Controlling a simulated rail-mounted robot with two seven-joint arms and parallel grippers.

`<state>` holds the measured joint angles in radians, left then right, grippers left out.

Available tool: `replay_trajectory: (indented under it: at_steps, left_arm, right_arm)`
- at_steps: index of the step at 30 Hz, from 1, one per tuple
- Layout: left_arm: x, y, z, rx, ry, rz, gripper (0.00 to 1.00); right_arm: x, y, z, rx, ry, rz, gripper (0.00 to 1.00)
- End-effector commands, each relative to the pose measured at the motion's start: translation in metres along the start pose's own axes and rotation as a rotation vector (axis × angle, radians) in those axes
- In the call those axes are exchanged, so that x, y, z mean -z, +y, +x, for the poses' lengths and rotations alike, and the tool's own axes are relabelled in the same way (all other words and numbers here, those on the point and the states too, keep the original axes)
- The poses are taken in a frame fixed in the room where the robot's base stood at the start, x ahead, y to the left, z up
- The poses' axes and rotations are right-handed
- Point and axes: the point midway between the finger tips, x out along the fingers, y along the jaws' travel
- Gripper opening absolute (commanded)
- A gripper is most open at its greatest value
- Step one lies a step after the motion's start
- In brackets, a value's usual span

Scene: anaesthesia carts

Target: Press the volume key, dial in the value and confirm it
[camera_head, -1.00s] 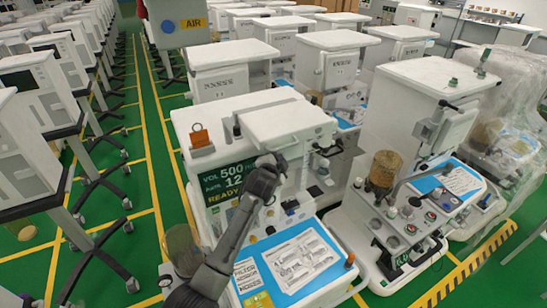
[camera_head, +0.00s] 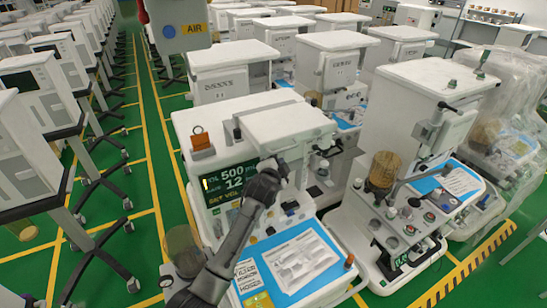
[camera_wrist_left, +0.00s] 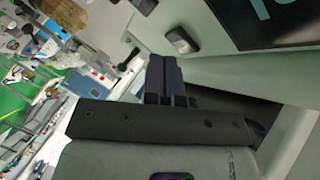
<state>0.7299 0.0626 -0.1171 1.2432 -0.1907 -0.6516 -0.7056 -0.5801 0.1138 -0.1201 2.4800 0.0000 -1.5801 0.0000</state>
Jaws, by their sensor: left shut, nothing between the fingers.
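The cart's dark display (camera_head: 236,184) reads 500 on the top line and 12 below. A third line looks like "SET VOL", and a small yellow mark stands at its left edge. My left gripper (camera_head: 283,167) is shut and empty, at the right side of this display in the head view. In the left wrist view its closed fingers (camera_wrist_left: 167,72) point at the cart's pale front panel. A dark oblong key (camera_wrist_left: 182,41) lies just beyond the fingertips, apart from them in the picture. A second key (camera_wrist_left: 145,5) shows farther up. Key labels cannot be read. My right gripper is not in view.
Below the display is a work shelf with a blue mat (camera_head: 290,262) and printed sheets. A second cart (camera_head: 425,100) with a brown canister (camera_head: 383,170) stands close on the right. Green floor shows at left.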

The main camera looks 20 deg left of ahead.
Motion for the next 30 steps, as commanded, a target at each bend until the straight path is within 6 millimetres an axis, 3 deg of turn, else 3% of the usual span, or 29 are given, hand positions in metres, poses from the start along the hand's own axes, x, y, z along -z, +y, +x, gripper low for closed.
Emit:
replay_trajectory:
  at_steps: [13,30]
  left_arm:
    - [0.004,0.003,-0.004,-0.001,0.001,0.0,0.0]
    - [0.026,0.025,-0.036,-0.001,0.001,0.0,0.0]
  right_arm:
    - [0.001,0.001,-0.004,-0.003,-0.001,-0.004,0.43]
    - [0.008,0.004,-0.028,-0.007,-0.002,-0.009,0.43]
